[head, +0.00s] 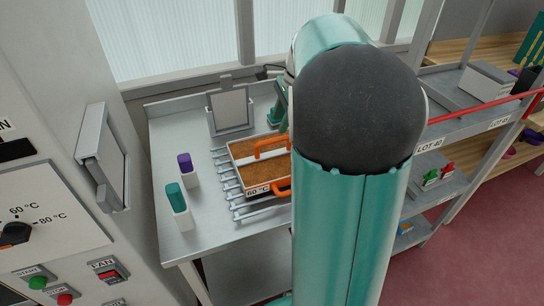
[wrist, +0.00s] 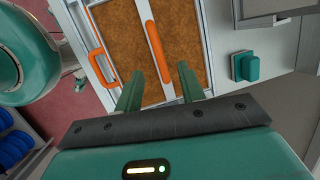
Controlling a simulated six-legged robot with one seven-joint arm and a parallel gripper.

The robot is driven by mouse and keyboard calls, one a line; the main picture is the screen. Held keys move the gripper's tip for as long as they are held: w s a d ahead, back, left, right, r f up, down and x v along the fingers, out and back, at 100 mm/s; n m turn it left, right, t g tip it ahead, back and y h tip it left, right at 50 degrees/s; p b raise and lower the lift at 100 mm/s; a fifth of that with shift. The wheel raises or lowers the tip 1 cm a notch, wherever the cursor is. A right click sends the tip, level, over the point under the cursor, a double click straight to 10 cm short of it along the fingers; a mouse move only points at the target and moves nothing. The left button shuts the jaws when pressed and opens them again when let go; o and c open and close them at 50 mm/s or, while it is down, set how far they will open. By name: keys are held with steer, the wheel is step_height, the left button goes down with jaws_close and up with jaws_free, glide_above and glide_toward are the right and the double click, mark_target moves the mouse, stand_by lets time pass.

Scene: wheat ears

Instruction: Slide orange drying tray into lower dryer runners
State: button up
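The tray also fills the upper middle of the wrist view (wrist: 118,65). There, my gripper (wrist: 160,78) is open over it, and one orange handle (wrist: 158,41) lies just beyond and between the fingertips, apart from them. The other orange handle (wrist: 94,40) is to the left. My arm hides the tray's right part in the head view. No dryer runners are visible.
A control panel (head: 50,215) with a knob and buttons stands at left, with a grey handle-like fitting (head: 102,158). Teal (head: 176,198) and purple-topped (head: 186,164) items and a grey stand (head: 230,110) are on the table. A shelved trolley (head: 450,150) stands right.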

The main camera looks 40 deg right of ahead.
mark_target(275, 139)
steer(key=x, duration=0.2)
steer(key=shift+f, duration=0.45)
steer(key=shift+w+a+f, duration=0.1)
steer(key=shift+a+f, duration=0.05)
steer(key=shift+f, duration=0.45)
steer(key=shift+x, duration=2.3)
jaws_close()
